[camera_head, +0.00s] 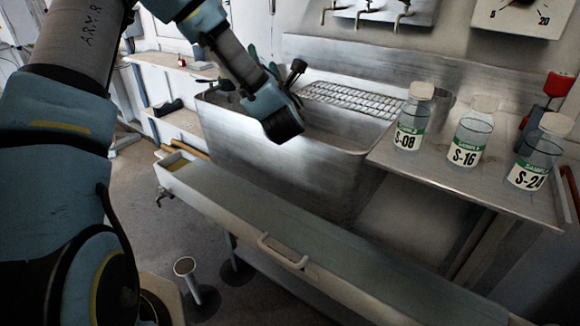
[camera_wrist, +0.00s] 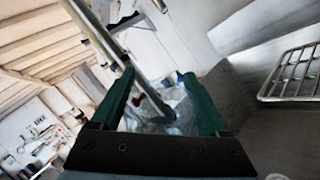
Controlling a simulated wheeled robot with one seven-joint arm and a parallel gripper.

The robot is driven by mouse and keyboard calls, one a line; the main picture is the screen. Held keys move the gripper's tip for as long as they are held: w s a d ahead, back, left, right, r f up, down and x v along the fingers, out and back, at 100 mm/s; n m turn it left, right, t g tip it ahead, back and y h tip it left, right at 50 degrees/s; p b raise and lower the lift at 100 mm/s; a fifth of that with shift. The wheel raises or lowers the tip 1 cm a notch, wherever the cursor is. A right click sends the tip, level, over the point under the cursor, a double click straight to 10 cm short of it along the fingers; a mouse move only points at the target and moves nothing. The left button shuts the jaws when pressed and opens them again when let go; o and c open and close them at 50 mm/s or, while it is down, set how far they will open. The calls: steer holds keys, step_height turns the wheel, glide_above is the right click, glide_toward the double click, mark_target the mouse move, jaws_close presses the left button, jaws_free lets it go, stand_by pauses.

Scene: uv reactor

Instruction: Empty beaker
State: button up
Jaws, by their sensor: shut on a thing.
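My gripper (camera_wrist: 158,76) shows two dark green fingers in the wrist view. They are shut on a clear glass thing, which seems to be the beaker (camera_wrist: 176,112); its outline is hard to make out, and I cannot tell if it holds liquid. In the head view my wrist is over the left part of the steel sink (camera_head: 270,160). The fingers there are small and partly hidden behind the wrist, and the beaker cannot be made out. The wrist view looks toward the ceiling and wall, so the gripper is strongly tilted.
A wire rack (camera_head: 350,101) lies across the sink's back. Taps (camera_head: 368,14) are on the wall above. Sample bottles S-08 (camera_head: 411,118), S-16 (camera_head: 470,133) and S-24 (camera_head: 537,155) stand on the steel counter at right.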

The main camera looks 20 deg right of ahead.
steer(key=shift+s+d+r+m+h+p, duration=0.15)
steer(key=shift+m+h+p, duration=0.25)
steer(key=shift+m, duration=0.35)
steer(key=shift+d+r+m+h+p, duration=0.2)
steer(key=shift+m+h+p, duration=0.2)
steer(key=shift+m, duration=0.4)
steer(key=shift+s+d+r+m+h+p, duration=0.15)
steer(key=shift+m+h+p, duration=0.25)
steer(key=shift+m, duration=0.35)
steer(key=shift+d+r+m+h+p, duration=0.2)
steer(key=shift+m+h+p, duration=0.45)
steer(key=shift+m, duration=0.35)
steer(key=d+m, duration=0.1)
steer(key=s+d+m+h+p, duration=0.1)
steer(key=m, duration=0.1)
steer(key=shift+s+d+m+h, duration=0.1)
steer(key=shift+m+h, duration=0.15)
steer(key=shift+m, duration=0.05)
steer(key=shift+a+m+h+b, duration=0.3)
steer(key=shift+m+h, duration=0.1)
steer(key=shift+m, duration=0.2)
steer(key=shift+d+r+m+g+h, duration=0.15)
steer(key=shift+m+g+h, duration=0.15)
steer(key=shift+m+g, duration=0.15)
steer(key=shift+m+b, duration=0.5)
steer(key=shift+m, duration=0.15)
steer(key=shift+m+h, duration=0.3)
